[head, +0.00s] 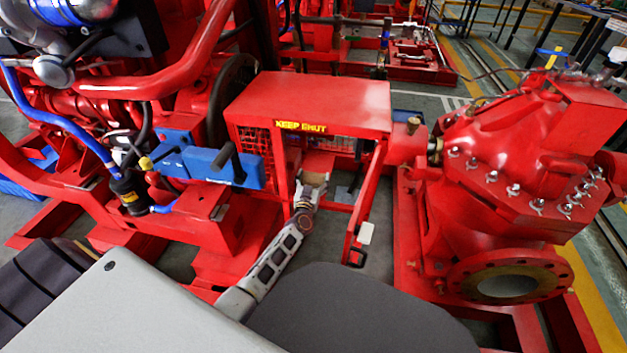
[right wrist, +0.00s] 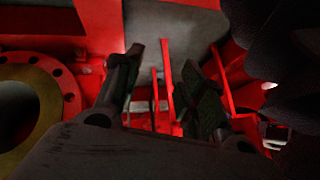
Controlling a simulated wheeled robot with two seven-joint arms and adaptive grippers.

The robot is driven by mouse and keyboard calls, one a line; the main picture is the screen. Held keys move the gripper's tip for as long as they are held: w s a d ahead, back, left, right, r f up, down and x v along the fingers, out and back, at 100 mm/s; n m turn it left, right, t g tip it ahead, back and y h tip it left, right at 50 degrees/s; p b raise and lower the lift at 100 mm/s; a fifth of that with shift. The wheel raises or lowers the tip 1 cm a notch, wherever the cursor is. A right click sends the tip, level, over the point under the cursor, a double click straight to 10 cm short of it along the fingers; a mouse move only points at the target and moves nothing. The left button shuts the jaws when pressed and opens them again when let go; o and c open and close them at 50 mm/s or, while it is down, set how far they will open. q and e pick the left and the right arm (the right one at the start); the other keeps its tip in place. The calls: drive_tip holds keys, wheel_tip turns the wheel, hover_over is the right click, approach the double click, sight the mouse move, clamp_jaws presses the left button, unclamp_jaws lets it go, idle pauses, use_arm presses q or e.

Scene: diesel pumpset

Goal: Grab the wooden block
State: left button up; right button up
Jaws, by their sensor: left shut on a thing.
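The wooden block (head: 318,162) is a small tan-brown piece inside the red guard box (head: 310,100), seen through its open front below the "KEEP SHUT" label. My left gripper (head: 311,180) reaches into the box from below and is shut on the block; its fingertips are partly hidden in the shade. My right gripper shows only in the right wrist view (right wrist: 165,85), with its two dark fingers wide apart and nothing between them.
The guard's hinged door (head: 364,205) stands open to the right of my left arm. A red pump (head: 530,150) with a round flange stands at the right. The red engine (head: 100,100) with blue hoses fills the left. Red frame rails run along the floor.

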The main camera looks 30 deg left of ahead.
sight(314, 177)
use_arm(q)
drive_tip(key=shift+r+p, duration=1)
drive_tip(key=shift+r, duration=0.5)
wheel_tip(314, 177, up, 6)
drive_tip(key=p, duration=0.3)
drive_tip(key=shift+f+p, duration=0.2)
drive_tip(key=shift+p, duration=0.15)
drive_tip(key=shift+r+p, duration=0.4)
drive_tip(key=shift+r, duration=0.25)
use_arm(e)
wheel_tip(314, 177, up, 12)
drive_tip(key=s+d+n+g+h, duration=0.1)
drive_tip(key=d+g, duration=0.1)
drive_tip(key=shift+d+r+h, duration=0.2)
drive_tip(key=shift+d+h, duration=0.2)
